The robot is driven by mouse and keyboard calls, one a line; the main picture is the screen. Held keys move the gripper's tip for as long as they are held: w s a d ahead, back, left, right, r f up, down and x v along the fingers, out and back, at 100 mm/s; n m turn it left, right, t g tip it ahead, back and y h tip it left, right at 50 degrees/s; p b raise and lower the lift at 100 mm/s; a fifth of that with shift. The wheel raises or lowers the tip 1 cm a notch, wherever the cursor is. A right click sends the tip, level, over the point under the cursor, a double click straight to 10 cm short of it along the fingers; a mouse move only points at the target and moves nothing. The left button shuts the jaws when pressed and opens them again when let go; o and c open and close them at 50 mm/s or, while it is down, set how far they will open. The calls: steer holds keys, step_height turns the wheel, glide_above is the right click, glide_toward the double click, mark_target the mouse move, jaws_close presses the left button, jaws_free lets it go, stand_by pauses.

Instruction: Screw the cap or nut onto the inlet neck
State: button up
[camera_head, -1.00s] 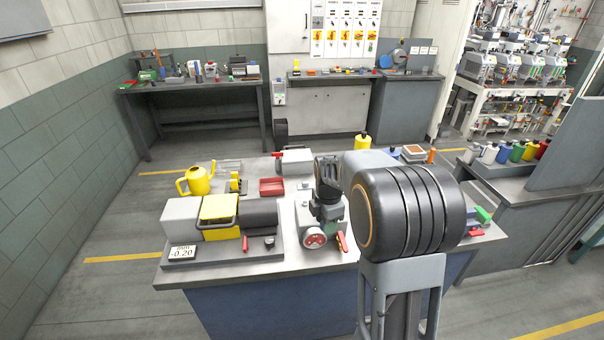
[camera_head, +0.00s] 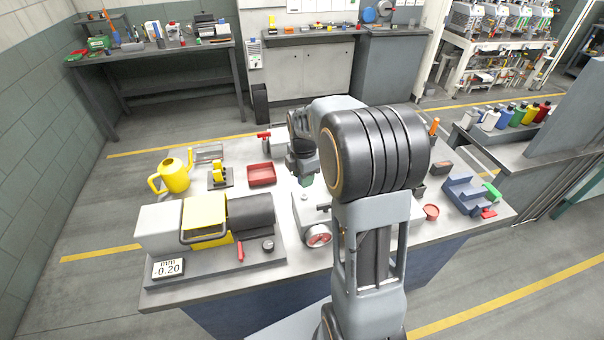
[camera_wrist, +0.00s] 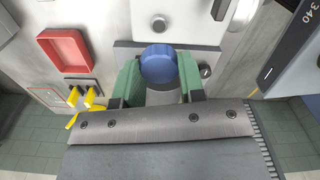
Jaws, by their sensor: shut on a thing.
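In the wrist view, my gripper (camera_wrist: 158,75) has its green fingers closed on the two sides of a round blue cap (camera_wrist: 158,64). A pale grey cylindrical part shows just below the cap, between the fingers. In the head view, my gripper (camera_head: 304,176) hangs over the middle of the bench, and the cap cannot be made out there. The pump (camera_head: 312,207) with a round red-and-white gauge stands just in front of it, partly hidden by my arm. I cannot clearly identify the inlet neck; a round grey stub (camera_wrist: 158,24) shows beyond the cap in the wrist view.
A red tray (camera_head: 262,175) and a yellow watering can (camera_head: 174,174) lie left of my gripper. A grey unit with a yellow cover (camera_head: 205,217) fills the bench's front left. A blue-grey block (camera_head: 465,193) and a red funnel-like piece (camera_head: 431,212) are at right.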

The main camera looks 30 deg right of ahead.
mark_target(304, 195)
steer(key=shift+w, duration=0.1)
steer(key=shift+d+f+b, duration=0.1)
steer(key=shift+f+b, duration=2)
steer(key=shift+f, duration=0.75)
steer(key=shift+f+b, duration=0.5)
steer(key=shift+f, duration=0.2)
